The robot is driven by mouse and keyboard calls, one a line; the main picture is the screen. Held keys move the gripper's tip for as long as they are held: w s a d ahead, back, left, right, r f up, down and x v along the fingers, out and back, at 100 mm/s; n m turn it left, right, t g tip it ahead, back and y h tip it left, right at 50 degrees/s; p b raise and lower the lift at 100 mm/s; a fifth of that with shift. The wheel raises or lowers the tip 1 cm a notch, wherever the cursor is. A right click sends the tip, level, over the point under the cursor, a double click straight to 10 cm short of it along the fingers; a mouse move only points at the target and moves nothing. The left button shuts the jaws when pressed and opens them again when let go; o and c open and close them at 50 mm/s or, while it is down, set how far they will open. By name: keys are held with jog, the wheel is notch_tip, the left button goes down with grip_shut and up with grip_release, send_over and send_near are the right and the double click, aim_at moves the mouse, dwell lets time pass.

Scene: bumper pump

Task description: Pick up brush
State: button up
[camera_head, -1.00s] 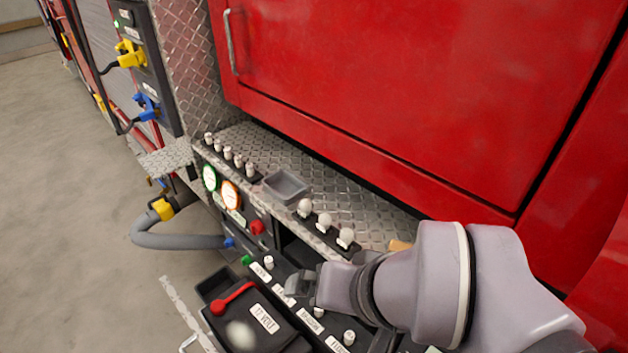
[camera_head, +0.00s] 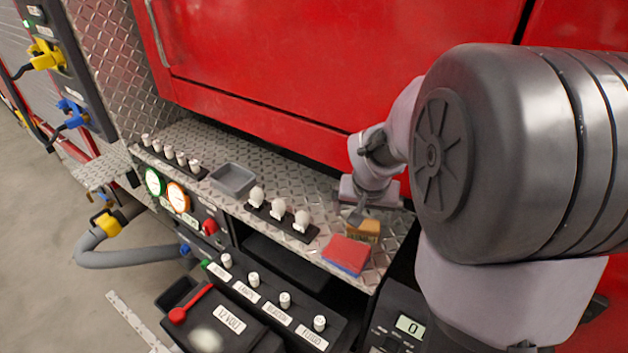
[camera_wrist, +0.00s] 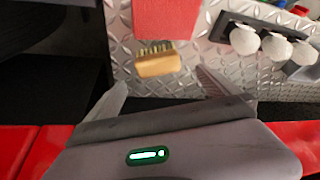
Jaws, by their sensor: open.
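The brush (camera_head: 364,229) has a tan wooden body and dark bristles. It lies on the diamond-plate ledge near its right end, beside a red sponge-like block. In the wrist view the brush (camera_wrist: 158,61) lies just beyond and between my fingertips, its bristle side away from me. My gripper (camera_head: 362,212) is right above and behind the brush in the head view. In the wrist view my gripper (camera_wrist: 162,84) has its two fingers spread wide apart, with nothing between them.
The red block with a blue underside (camera_head: 346,254) lies close to the brush and also shows in the wrist view (camera_wrist: 166,16). White knobs (camera_head: 279,209) and a grey tray (camera_head: 233,179) stand left on the ledge (camera_head: 325,192). The red truck panel (camera_head: 300,70) rises behind.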

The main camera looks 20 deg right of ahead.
aim_at(364, 225)
jog(key=shift+x, duration=1)
jog(key=b+x, duration=0.2)
jog(key=x, duration=0.1)
jog(key=s+b+x, duration=0.1)
jog(key=x, duration=0.1)
jog(key=shift+a+f, duration=0.1)
jog(key=shift+f, duration=0.15)
jog(key=shift+r, duration=0.2)
jog(key=shift+c, duration=0.2)
jog(key=c, duration=1.6)
